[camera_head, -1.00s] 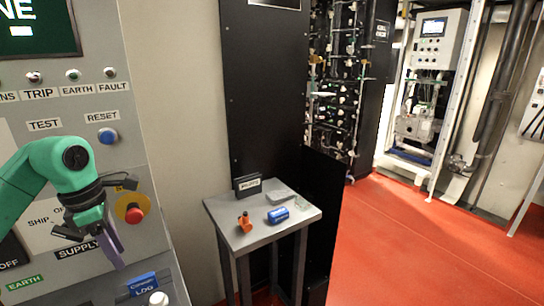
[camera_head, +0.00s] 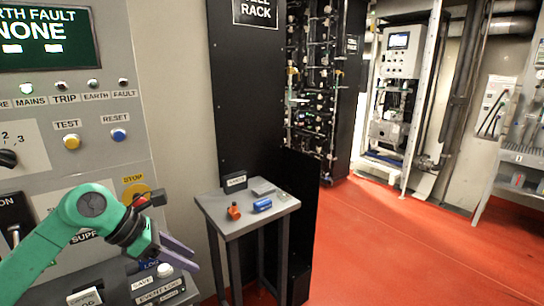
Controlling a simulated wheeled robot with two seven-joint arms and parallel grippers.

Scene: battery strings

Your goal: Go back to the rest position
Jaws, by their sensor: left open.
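My left arm comes in from the left with its green links. Its gripper (camera_head: 178,253) is open and empty, with purple-grey fingers pointing right and down. It is in front of the lower part of the grey control panel, over the desk with the LOG and SAVE labels, and apart from the small table. The arm and gripper hide part of the panel, including part of the round stop button (camera_head: 136,193). My right gripper does not show.
A small grey table (camera_head: 238,222) carries an orange item (camera_head: 234,212), a blue cylinder (camera_head: 262,205) and a dark label stand (camera_head: 235,183). A black rack (camera_head: 245,90) stands behind it. The red floor (camera_head: 400,250) to the right is clear. A grey bench (camera_head: 525,157) stands far right.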

